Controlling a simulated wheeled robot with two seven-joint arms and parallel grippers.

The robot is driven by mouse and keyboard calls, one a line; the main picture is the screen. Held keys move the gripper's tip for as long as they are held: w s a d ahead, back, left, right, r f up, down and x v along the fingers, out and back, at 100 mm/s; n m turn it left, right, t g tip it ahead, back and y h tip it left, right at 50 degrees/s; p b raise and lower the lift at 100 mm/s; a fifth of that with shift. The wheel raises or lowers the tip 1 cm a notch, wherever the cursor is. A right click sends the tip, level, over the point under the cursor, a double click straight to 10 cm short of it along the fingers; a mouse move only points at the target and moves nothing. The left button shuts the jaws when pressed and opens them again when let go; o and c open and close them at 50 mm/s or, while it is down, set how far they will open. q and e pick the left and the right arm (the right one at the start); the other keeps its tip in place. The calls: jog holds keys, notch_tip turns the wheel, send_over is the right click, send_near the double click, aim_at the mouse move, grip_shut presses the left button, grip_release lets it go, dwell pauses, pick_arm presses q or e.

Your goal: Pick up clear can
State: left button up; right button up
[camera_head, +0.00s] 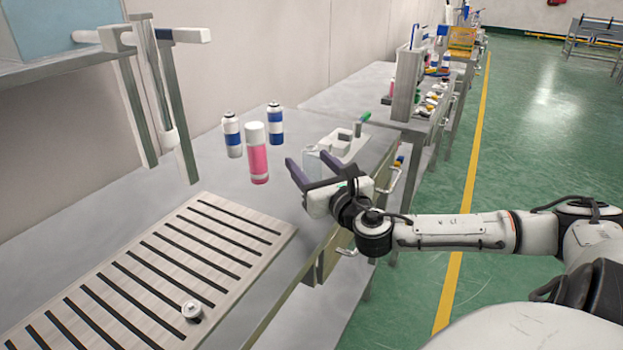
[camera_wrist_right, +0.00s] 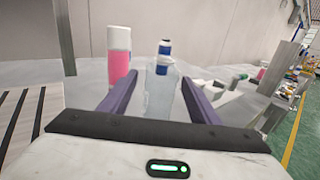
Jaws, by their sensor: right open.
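The clear can (camera_head: 312,161) is see-through and stands upright on the grey table, partly hidden by my right gripper in the head view. In the right wrist view the clear can (camera_wrist_right: 160,96) is in the middle, between the two purple fingers. My right gripper (camera_head: 309,162) is open, with one finger on each side of the can. In the right wrist view the gripper (camera_wrist_right: 160,80) shows a gap between each finger and the can's upper part. The lower part of the can is hidden by the gripper body. My left gripper is not in view.
A pink can with a white cap (camera_head: 257,153) and two blue-and-white cans, nearer (camera_head: 232,135) and farther (camera_head: 275,122), stand to the left. A slotted board (camera_head: 155,265) with a small white part (camera_head: 192,310) lies in front. A fixture (camera_head: 345,143) sits behind right.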

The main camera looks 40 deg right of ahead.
jog(key=c, duration=1.1)
